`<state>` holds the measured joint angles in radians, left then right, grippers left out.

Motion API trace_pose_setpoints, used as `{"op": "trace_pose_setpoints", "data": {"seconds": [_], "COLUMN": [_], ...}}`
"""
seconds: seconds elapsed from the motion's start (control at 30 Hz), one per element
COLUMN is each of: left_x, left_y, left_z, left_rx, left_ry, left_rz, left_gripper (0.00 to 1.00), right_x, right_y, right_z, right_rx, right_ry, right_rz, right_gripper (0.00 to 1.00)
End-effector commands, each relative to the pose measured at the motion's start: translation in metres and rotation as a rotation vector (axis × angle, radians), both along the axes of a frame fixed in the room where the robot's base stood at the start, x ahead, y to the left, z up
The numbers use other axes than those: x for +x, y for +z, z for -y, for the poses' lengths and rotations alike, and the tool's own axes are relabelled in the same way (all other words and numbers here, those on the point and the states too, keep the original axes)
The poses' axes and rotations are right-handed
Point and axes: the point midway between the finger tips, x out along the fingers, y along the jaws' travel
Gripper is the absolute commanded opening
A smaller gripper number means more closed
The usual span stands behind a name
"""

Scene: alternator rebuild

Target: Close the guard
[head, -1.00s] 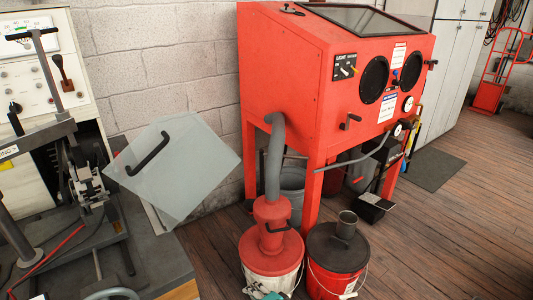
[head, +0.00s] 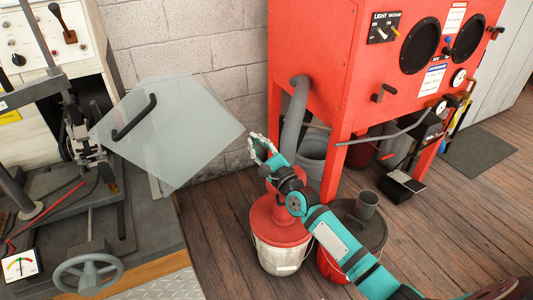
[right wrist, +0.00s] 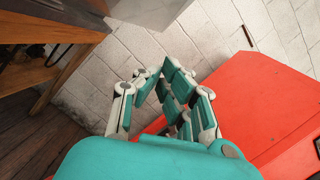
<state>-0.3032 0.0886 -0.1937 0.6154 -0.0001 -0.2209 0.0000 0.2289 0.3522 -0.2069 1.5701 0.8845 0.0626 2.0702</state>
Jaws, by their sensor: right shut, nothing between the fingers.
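The guard (head: 190,130) is a clear, greyish flat panel with a black bar handle (head: 134,117) near its left edge. It stands swung out to the right of the test bench, tilted in the picture. My right gripper (head: 258,146) is to the right of the guard, apart from it, with its fingers pointing up and left. It is shut and empty. In the right wrist view its teal and white fingers (right wrist: 163,78) come together at the tips. A grey translucent panel, likely the guard (right wrist: 150,10), shows at the top edge there. My left gripper is not in view.
The bench machine (head: 75,225) with its handwheel (head: 88,272) stands at left. A red blasting cabinet (head: 335,75) stands at right, with a red-lidded bucket (head: 275,250) and another red bucket (head: 335,265) below my right arm. A block wall (head: 190,40) is behind.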

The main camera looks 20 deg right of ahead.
Motion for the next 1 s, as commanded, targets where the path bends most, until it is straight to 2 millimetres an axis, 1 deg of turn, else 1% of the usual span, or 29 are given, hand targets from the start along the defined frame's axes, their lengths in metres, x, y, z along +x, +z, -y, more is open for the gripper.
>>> {"op": "trace_pose_setpoints", "data": {"seconds": [0.03, 0.07, 0.1, 0.13, 0.3, 0.43, 0.83, 1.0], "left_x": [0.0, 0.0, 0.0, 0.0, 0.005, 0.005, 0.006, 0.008], "left_y": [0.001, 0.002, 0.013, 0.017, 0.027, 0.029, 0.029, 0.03], "left_z": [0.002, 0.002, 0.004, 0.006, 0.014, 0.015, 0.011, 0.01], "left_rx": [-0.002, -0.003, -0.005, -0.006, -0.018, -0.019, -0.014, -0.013], "left_ry": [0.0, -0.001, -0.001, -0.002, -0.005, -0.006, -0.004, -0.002], "left_rz": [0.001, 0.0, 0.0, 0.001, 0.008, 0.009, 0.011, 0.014], "left_gripper": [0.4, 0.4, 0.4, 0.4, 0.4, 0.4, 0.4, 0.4], "right_x": [0.011, 0.016, 0.013, 0.012, 0.011, 0.011, 0.012, 0.02], "right_y": [0.004, 0.006, 0.017, 0.021, 0.034, 0.037, 0.037, 0.046], "right_z": [-0.002, -0.003, -0.008, -0.011, -0.02, -0.023, -0.023, -0.021], "right_rx": [-0.001, -0.001, 0.005, 0.005, 0.002, 0.0, -0.004, -0.037], "right_ry": [0.0, 0.0, 0.002, 0.002, 0.0, 0.0, 0.0, 0.0], "right_rz": [0.002, 0.002, 0.001, 0.001, 0.0, 0.0, 0.0, 0.003], "right_gripper": [0.0, 0.0, 0.0, 0.0, 0.0, 0.0, 0.0, 0.0]}}
